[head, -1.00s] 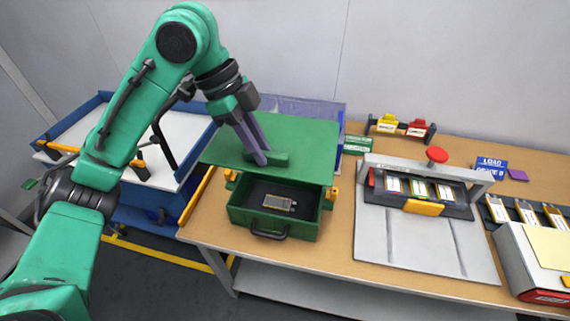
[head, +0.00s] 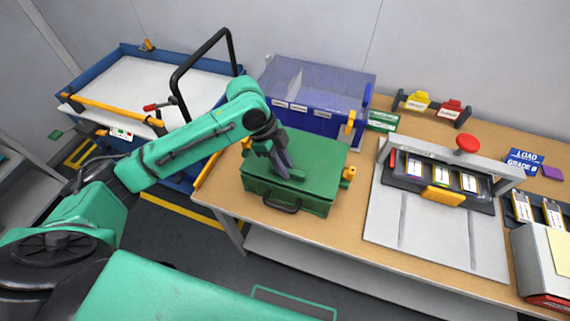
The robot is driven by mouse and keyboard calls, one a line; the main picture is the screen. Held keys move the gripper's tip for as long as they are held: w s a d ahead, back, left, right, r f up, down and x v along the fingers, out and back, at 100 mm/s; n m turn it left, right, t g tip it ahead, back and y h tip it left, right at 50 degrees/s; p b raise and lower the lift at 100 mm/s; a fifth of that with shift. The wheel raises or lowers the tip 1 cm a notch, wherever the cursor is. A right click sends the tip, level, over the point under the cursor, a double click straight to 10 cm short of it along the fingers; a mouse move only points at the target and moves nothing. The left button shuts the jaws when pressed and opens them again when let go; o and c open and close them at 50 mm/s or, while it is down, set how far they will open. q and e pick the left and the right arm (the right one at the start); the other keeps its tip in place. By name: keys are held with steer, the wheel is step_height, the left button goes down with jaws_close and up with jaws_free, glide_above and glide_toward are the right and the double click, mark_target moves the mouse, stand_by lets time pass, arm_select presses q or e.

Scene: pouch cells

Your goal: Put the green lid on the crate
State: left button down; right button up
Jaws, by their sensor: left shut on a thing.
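The green lid (head: 318,150) lies over the top of the green crate (head: 312,206) on the wooden table. It looks level and covers the opening, so the crate's inside is hidden. Whether it is seated all the way round cannot be told. My left gripper (head: 286,174) points down at the middle of the lid, shut on its raised handle (head: 297,174). Orange clips (head: 348,174) stand at the crate's sides, apart from the lid's top. My right gripper is not in view.
A blue clear-topped bin (head: 318,95) stands behind the crate. A press fixture with a red knob (head: 467,144) stands to the right. A blue cart (head: 130,85) with a black handle is at the left. Bare table (head: 355,215) lies between crate and fixture.

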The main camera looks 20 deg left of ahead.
arm_select(q)
steer(key=shift+f, duration=0.85)
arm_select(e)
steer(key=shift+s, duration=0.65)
arm_select(q)
steer(key=c, duration=0.8)
jaws_free()
steer(key=shift+o, duration=0.2)
steer(key=shift+r, duration=0.15)
steer(key=b+v, duration=0.1)
steer(key=v, duration=1.2)
steer(key=shift+d, duration=0.2)
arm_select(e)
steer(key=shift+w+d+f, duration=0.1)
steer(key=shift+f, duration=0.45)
